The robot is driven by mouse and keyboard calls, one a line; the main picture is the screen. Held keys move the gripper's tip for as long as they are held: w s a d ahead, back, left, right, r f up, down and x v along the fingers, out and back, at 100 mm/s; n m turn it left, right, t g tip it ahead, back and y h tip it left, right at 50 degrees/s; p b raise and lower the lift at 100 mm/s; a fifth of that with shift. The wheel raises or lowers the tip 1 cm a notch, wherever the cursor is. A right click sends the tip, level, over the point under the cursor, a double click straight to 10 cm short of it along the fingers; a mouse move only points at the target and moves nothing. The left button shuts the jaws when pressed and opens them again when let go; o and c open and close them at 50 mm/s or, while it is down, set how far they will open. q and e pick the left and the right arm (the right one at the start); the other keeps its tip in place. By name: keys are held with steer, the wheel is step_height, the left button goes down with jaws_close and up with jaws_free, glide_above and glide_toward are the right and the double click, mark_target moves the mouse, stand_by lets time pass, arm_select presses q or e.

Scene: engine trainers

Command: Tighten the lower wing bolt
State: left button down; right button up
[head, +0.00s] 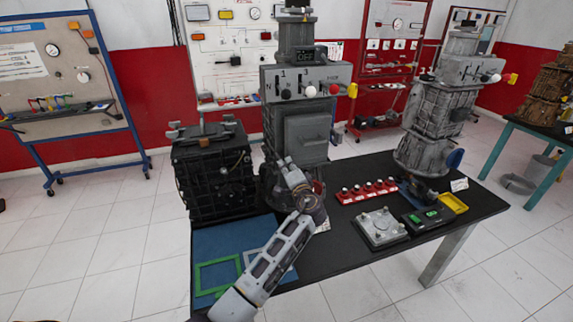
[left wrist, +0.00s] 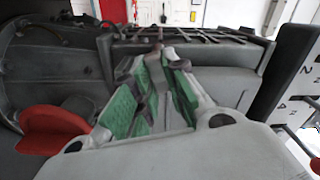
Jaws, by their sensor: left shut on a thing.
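My left gripper (head: 284,163) reaches up from the bottom of the head view to the lower front of the middle grey engine trainer (head: 306,136). In the left wrist view, the green-padded fingers (left wrist: 158,66) converge and are shut on a small, thin brownish part, likely the lower wing bolt (left wrist: 158,48), of which only a little shows. Its wings cannot be made out. The gripper and wrist hide this spot in the head view. A red rounded part (left wrist: 52,131) shows left of the fingers in the left wrist view. My right gripper is not in view.
A black unit (head: 213,170) stands left of the trainer. A green frame (head: 217,276) lies on the blue mat (head: 213,240). Right on the black table (head: 345,255) are a red rack (head: 367,191), a grey plate (head: 381,228), a yellow tray (head: 453,203) and another trainer (head: 440,110).

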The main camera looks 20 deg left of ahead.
arm_select(q)
steer(key=shift+r+m+p, duration=0.1)
steer(key=shift+m+p, duration=0.3)
steer(key=shift+m, duration=0.4)
steer(key=shift+m+p, duration=0.45)
steer(key=shift+m, duration=0.55)
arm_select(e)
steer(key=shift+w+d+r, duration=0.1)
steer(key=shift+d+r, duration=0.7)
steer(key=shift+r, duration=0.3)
arm_select(q)
steer(key=shift+f, duration=0.2)
steer(key=c, duration=1.4)
jaws_free()
steer(key=shift+d, duration=0.1)
steer(key=shift+c, duration=0.2)
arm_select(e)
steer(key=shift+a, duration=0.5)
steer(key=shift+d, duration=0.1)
arm_select(q)
steer(key=v, duration=1.2)
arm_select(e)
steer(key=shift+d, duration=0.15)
